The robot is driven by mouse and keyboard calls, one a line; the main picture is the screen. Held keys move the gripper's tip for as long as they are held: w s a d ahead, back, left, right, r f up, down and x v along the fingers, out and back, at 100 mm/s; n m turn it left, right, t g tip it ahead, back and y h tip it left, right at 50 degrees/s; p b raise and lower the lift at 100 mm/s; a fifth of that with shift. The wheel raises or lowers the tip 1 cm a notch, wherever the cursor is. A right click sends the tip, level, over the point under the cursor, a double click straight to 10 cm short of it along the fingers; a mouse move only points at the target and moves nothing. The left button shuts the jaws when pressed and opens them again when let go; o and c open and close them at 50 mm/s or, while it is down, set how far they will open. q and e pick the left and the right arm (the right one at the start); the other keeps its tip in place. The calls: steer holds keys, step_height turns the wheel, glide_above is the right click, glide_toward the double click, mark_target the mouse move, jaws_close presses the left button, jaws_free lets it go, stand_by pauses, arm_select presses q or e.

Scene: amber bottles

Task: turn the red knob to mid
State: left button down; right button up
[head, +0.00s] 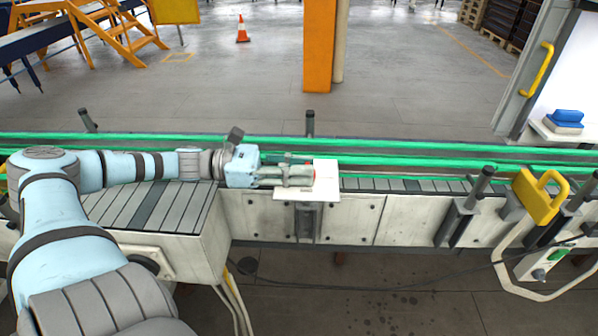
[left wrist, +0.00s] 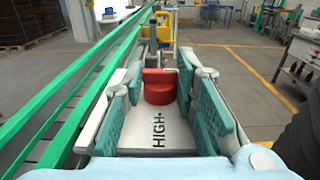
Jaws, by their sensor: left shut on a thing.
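The red knob (left wrist: 159,86) sits on a white panel (left wrist: 165,134) marked "HIGH" on its near part, in the left wrist view. More dark lettering lies beyond the knob, too small to read. In the head view the white panel (head: 327,184) is on the conveyor's near side, and the knob is mostly hidden by my gripper. My left gripper (head: 310,175) reaches in from the left, low over the panel. Its teal-padded fingers (left wrist: 160,84) are shut on the red knob, one on each side. My right gripper is not in view.
Green conveyor rails (head: 420,160) run behind the panel. A yellow padlock-shaped object (head: 541,196) and dark posts (head: 481,186) stand to the right along the conveyor edge. A blue object (head: 566,117) rests on a white ledge farther right. The floor beyond is mostly clear.

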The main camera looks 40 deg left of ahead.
arm_select(q)
steer(key=c, duration=1.7)
jaws_free()
steer(key=shift+r, duration=0.2)
steer(key=o, duration=0.3)
steer(key=shift+s, duration=0.1)
steer(key=shift+o, duration=0.6)
steer(key=shift+s+d+r, duration=0.1)
steer(key=shift+s, duration=0.1)
steer(key=shift+w, duration=0.15)
